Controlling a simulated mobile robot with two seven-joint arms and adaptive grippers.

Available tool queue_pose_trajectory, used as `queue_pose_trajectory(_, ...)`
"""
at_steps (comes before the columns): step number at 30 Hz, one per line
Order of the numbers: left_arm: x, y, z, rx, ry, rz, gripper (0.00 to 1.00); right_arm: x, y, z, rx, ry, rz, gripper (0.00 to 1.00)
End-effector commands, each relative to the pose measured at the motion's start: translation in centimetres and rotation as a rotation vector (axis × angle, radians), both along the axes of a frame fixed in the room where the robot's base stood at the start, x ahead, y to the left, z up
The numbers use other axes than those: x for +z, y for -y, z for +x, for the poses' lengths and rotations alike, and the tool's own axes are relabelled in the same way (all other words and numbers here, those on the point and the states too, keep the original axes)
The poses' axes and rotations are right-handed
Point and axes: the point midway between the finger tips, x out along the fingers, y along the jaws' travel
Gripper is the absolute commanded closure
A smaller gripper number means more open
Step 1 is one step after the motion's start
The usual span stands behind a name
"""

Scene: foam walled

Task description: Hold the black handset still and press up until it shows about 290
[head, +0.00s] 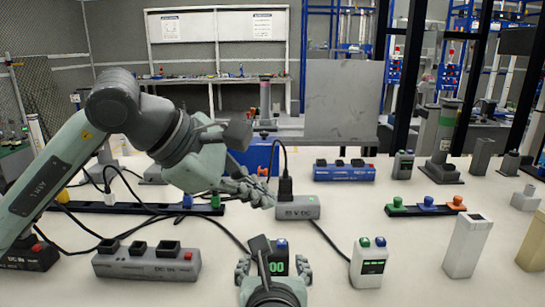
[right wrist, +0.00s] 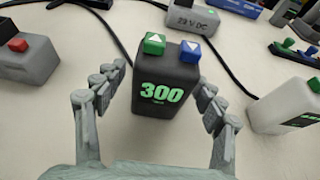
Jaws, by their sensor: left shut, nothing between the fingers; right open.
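The black handset (right wrist: 163,92) stands upright on the table between the fingers of my right gripper (right wrist: 158,95). Its display reads 300 in green. On top it has a green button with an up triangle (right wrist: 154,43) at left and a blue button with a down triangle (right wrist: 191,51) at right. In the head view the handset (head: 259,244) is partly hidden by my right gripper (head: 272,266), which is open around it. My left gripper (head: 267,198) is shut and empty, above and behind the handset, near the grey 22 V DC block.
A white handset (head: 367,266) with green and blue buttons stands to the right. The grey 22 V DC block (head: 297,208) with a black plug is behind. A grey power strip (head: 147,262) lies at left. Black cables run close to the black handset.

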Motion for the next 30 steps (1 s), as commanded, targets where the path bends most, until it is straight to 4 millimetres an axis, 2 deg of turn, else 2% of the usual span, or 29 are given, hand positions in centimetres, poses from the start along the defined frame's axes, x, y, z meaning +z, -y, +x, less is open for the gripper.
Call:
queue_pose_trajectory(5,0.0,0.0,0.0,0.0,0.0,0.0,1.0,0.4,0.0,-1.1,0.0,0.001,-0.001,0.3)
queue_pose_trajectory(15,0.0,0.0,0.0,0.0,0.0,0.0,1.0,3.1,-0.1,-7.5,0.002,0.001,0.003,0.3)
queue_pose_trajectory(19,0.0,0.0,0.0,0.0,0.0,0.0,1.0,3.9,-0.1,-9.5,0.002,0.0,0.003,0.3)
queue_pose_trajectory(24,0.0,0.0,0.0,0.0,0.0,0.0,1.0,4.5,0.0,-10.9,0.001,0.001,0.001,0.3)
queue_pose_trajectory(30,0.0,0.0,0.0,0.0,0.0,0.0,1.0,4.6,0.0,-11.1,0.0,0.0,0.001,0.3)
